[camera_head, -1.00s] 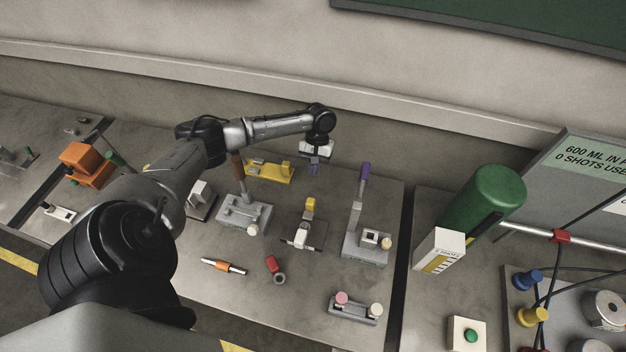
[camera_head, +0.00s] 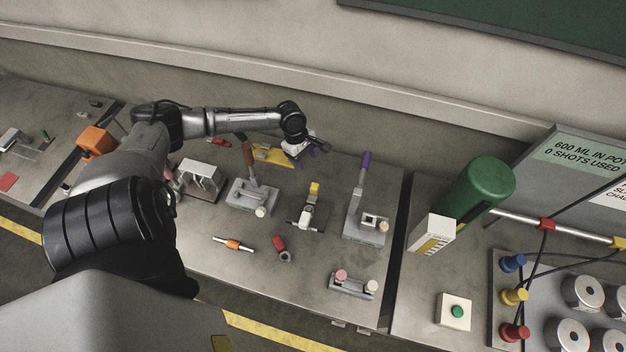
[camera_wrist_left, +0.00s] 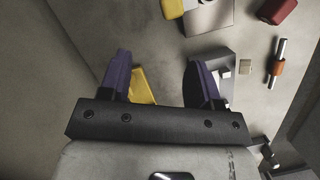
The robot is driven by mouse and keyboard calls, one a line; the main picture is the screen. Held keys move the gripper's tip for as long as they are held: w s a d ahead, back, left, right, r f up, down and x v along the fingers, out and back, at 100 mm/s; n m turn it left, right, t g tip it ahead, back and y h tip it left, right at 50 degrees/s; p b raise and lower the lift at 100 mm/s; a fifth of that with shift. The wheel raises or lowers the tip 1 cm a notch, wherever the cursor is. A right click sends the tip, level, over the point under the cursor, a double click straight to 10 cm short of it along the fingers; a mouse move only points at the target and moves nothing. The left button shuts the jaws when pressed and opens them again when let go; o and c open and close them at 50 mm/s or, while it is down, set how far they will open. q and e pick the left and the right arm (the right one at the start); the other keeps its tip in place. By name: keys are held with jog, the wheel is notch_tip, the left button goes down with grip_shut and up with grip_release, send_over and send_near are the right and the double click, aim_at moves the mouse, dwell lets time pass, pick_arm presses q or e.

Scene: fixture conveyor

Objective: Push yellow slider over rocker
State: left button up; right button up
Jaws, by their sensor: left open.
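A yellow plate-like piece (camera_head: 272,156) lies at the back of the bench, partly hidden by my left arm. A small yellow block (camera_head: 314,188) tops a fixture with a white part (camera_head: 306,214) nearer the front. I cannot tell which yellow piece is the slider, and no rocker is clearly distinguishable. My left gripper (camera_head: 304,158) is open and empty at the back, just right of the yellow plate. In the left wrist view the gripper (camera_wrist_left: 158,65) has dark purple fingers apart, with a yellow piece (camera_wrist_left: 143,88) below beside the left finger. My right gripper is out of view.
A brown-handled fixture (camera_head: 249,195) and a purple-handled fixture (camera_head: 366,228) stand on either side. An orange-banded rod (camera_head: 233,243) and a red part (camera_head: 279,243) lie in front.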

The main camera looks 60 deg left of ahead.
aim_at(314, 186)
pick_arm(q)
jog(key=d+f+n, duration=0.1)
jog(key=f, duration=0.2)
jog(key=d+f+n+t, duration=0.1)
jog(key=d+f+n, duration=0.1)
jog(key=f, duration=0.2)
jog(key=d+f+n+t, duration=0.1)
jog(key=d+f+n, duration=0.1)
jog(key=f, duration=0.1)
jog(key=shift+w+d+f+p, duration=0.15)
jog(key=shift+w+f+p, duration=0.15)
jog(key=shift+w+p, duration=0.1)
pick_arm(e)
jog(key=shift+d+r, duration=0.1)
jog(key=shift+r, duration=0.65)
pick_arm(q)
jog(key=shift+c, duration=0.2)
grip_shut()
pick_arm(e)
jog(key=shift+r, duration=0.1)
